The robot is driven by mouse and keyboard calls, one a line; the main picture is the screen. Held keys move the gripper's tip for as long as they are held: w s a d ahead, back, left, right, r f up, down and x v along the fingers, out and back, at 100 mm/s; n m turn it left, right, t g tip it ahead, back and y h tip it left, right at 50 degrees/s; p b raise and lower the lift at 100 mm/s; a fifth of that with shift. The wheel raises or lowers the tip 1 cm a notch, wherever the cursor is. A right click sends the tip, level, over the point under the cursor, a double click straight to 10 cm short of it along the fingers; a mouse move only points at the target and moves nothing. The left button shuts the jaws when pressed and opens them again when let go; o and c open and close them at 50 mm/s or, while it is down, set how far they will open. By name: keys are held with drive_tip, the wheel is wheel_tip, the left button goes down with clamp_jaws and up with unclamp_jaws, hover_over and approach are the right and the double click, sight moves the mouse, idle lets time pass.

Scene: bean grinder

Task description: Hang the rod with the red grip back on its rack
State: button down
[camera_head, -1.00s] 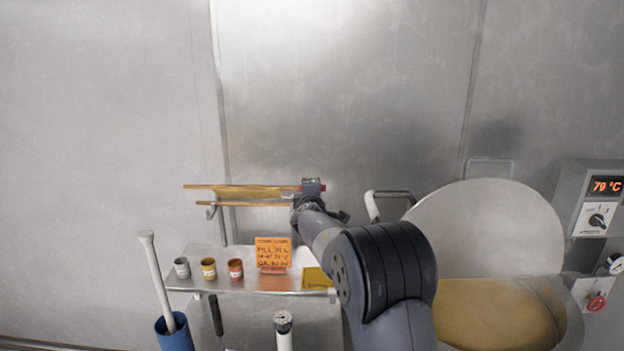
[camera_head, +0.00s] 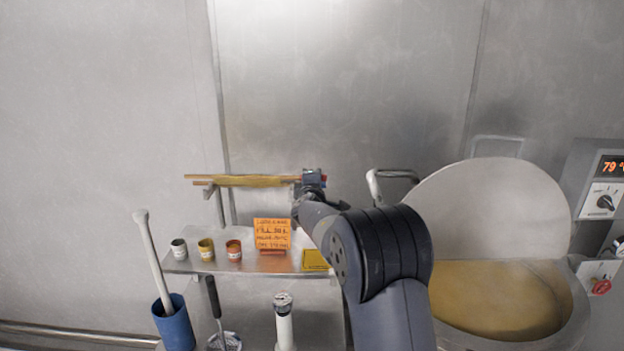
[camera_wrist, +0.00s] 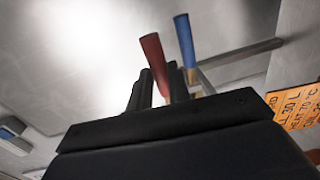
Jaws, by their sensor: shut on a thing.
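The rod with the red grip is in my gripper (camera_head: 312,182). In the wrist view my gripper (camera_wrist: 158,88) is shut on the red grip (camera_wrist: 152,55), which stands up between the fingers. In the head view the rod's thin wooden length (camera_head: 192,176) runs left from my gripper, almost level. A second rod (camera_head: 200,183) lies close beside it; its blue grip (camera_wrist: 184,40) shows next to the red one. The rack's metal support (camera_head: 220,207) is below the rods' left part, and a metal bar (camera_wrist: 235,54) shows beside the blue grip. Contact between held rod and rack is unclear.
The shelf (camera_head: 190,266) below carries small cups (camera_head: 206,249) and an orange sign (camera_head: 271,234). A pan with a raised lid (camera_head: 490,215) is on the right. The wall above is clear.

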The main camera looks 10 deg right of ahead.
drive_tip(key=shift+f+b, duration=2)
drive_tip(key=shift+b, duration=0.5)
drive_tip(key=c, duration=1.3)
unclamp_jaws()
drive_tip(key=shift+o, duration=0.2)
drive_tip(key=b+v, duration=0.4)
drive_tip(key=v, duration=0.7)
drive_tip(key=shift+b, duration=0.35)
drive_tip(key=shift+w, duration=0.15)
